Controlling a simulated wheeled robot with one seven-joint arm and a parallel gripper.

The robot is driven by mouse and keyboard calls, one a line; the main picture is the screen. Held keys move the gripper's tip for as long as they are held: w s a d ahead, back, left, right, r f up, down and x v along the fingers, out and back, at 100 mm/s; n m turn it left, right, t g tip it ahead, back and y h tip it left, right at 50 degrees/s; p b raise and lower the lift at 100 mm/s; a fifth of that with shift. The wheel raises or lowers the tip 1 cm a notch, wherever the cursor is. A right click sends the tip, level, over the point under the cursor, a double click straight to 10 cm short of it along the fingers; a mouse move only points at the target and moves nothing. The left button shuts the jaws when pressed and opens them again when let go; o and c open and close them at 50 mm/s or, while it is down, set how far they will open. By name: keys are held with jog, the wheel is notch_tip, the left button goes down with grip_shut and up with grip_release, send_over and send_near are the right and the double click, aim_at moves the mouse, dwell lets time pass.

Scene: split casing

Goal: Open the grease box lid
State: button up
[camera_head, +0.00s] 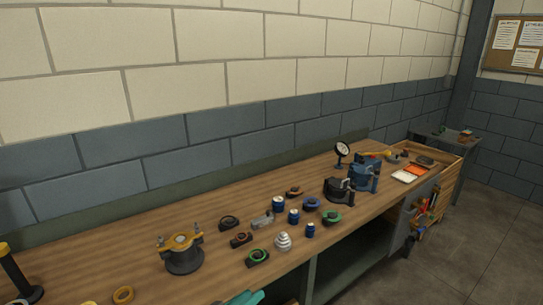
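No box that I can clearly identify as the grease box shows in the head view. A small grey block-like item (262,220) lies mid-bench, and small dark items (425,161) lie at the bench's far right end. I cannot tell whether any of these is the grease box or has a lid. My gripper is not in view.
A long wooden workbench (95,251) runs along the block wall. A split casing with a yellow ring (181,250) stands left of centre. Several blue cans, ringed parts, a white stepped cone (283,241) and a blue vise (364,177) stand farther right. The left bench top is mostly clear.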

jog(key=s+d+f+n+t+y, duration=0.2)
jog(key=s+d+f+n+y, duration=0.2)
jog(key=s+d+f, duration=0.45)
jog(key=s+f+n+y, duration=0.1)
jog(key=s+f+y, duration=0.15)
jog(key=s, duration=0.35)
jog(key=s+f+n+y, duration=0.1)
jog(key=s+f, duration=0.3)
jog(key=s, duration=0.2)
jog(key=s+a+r+m+y, duration=0.1)
jog(key=s+r+y, duration=0.15)
jog(key=s, duration=1.15)
jog(key=s+r+m+t, duration=0.1)
jog(key=s+r+m, duration=0.2)
jog(key=s+r, duration=0.6)
jog(key=shift+s+a+r+m+t+h, duration=0.3)
jog(key=shift+s+a+m+h, duration=0.15)
jog(key=shift+s, duration=0.1)
